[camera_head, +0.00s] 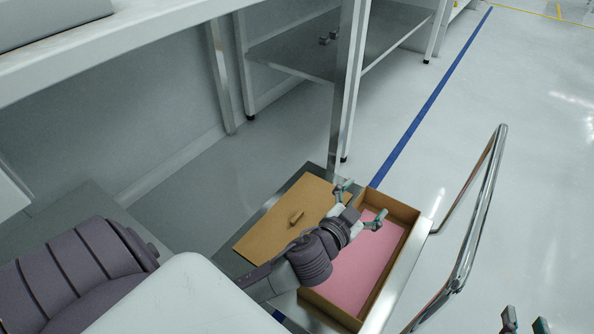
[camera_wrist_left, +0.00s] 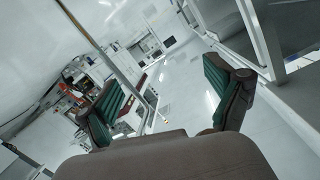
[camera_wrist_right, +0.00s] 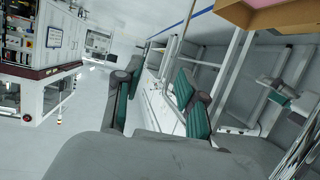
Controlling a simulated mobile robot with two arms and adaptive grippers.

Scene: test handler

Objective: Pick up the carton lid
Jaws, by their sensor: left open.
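My left gripper (camera_head: 362,204) is open and empty, pointing away over the gap between lid and carton. Its spread fingers also show in the left wrist view (camera_wrist_left: 165,95), with nothing between them. My right gripper (camera_head: 526,322) is at the bottom right corner, away from the lid, its fingers apart and empty; they also show in the right wrist view (camera_wrist_right: 156,98).
The open brown carton (camera_head: 398,206) with a pink inside (camera_head: 366,265) sits on the cart's right side. The cart's curved metal handle (camera_head: 482,210) rises between it and my right gripper. A white bench and a metal shelf (camera_head: 300,52) stand behind. The floor to the right is clear.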

